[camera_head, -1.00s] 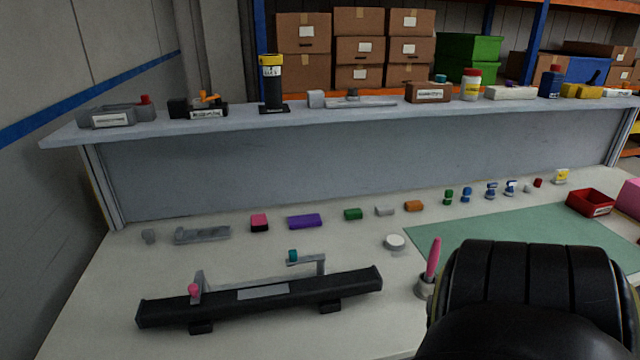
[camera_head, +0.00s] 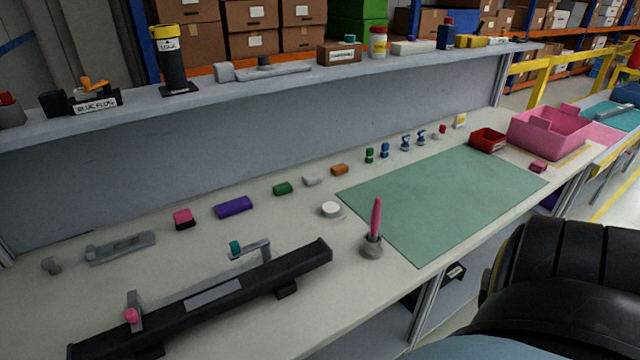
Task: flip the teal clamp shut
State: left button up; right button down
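The black dashboard module (camera_head: 215,302) lies on the near left of the workbench. A grey clamp arm with a teal tip (camera_head: 235,247) rises at its right part and reaches left over the back of the module. A second grey clamp with a pink tip (camera_head: 131,315) stands upright at its left part. I cannot tell from this view how far the teal clamp is from its shut position. Neither of my grippers shows. A dark rounded part of my own arm fills the lower right corner.
A green mat (camera_head: 440,195) covers the bench middle. A pink pen in a grey holder (camera_head: 372,245) stands right of the module. Small coloured parts, including a purple block (camera_head: 233,207), line the back. A red tray (camera_head: 487,140) and pink bin (camera_head: 550,130) are farther right. A shelf (camera_head: 330,75) runs behind.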

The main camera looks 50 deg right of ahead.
aim_at(236, 251)
jog(key=z, duration=2.1)
jog(key=k, duration=1.3)
jog(key=z, duration=1.05)
jog(key=i, duration=1.8)
jog(key=u, duration=1.6)
jog(key=i, duration=0.65)
jog(key=u, duration=0.55)
